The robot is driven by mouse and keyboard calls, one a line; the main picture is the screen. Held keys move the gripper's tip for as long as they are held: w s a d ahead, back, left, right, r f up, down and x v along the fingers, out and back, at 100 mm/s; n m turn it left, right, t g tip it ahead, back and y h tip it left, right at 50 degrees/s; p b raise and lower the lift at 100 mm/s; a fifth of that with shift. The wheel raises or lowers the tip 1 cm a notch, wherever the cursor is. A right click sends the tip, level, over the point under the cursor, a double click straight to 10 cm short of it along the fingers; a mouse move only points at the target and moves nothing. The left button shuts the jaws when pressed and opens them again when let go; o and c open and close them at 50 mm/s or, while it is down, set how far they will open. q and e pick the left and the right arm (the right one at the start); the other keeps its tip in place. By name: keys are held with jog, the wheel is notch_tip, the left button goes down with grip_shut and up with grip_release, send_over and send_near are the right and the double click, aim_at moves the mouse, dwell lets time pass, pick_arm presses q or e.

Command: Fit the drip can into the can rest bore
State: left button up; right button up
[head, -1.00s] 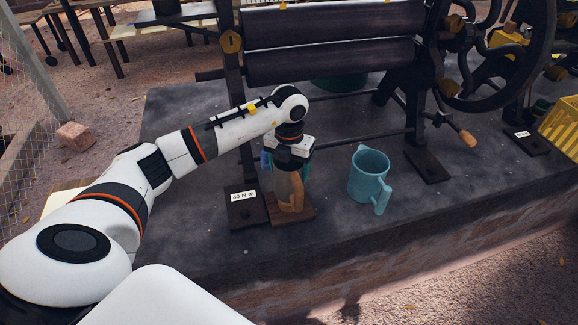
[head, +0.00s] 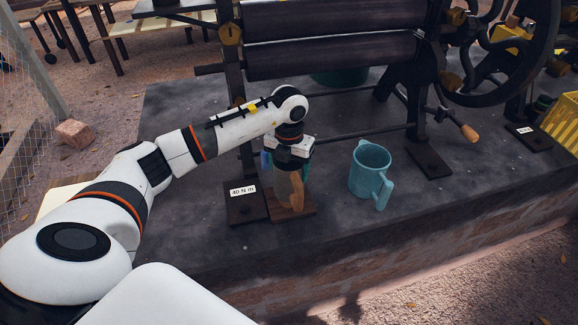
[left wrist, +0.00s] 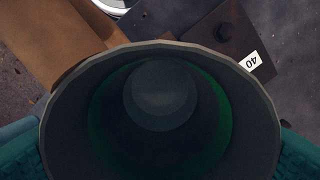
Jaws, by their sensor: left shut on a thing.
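The drip can (head: 282,184) is a dark grey, open-topped can held upright in my left gripper (head: 287,160). In the left wrist view, I look down into the drip can (left wrist: 160,52), with its wide rim and green-tinted inside. The gripper's teal fingers press on it from both sides. The can rest (head: 304,209) looks to be the brown wooden piece under the can, and part of it shows in the left wrist view (left wrist: 55,40). The can's foot and the bore are hidden, so I cannot tell whether it is seated. My right gripper is out of view.
A teal jug (head: 369,172) stands right of the can. A dark foot plate labelled "40 N m" (head: 244,205) is close on the left. The roller machine (head: 330,55) rises behind. The dark bench top (head: 190,225) is clear at the left and front.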

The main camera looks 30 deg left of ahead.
pick_arm(q)
jog(key=shift+f, duration=0.2)
jog(key=o, duration=1.5)
jog(key=shift+f, duration=0.1)
notch_tip(320, 180, up, 12)
jog(key=shift+r+b, duration=0.1)
jog(key=shift+b, duration=1)
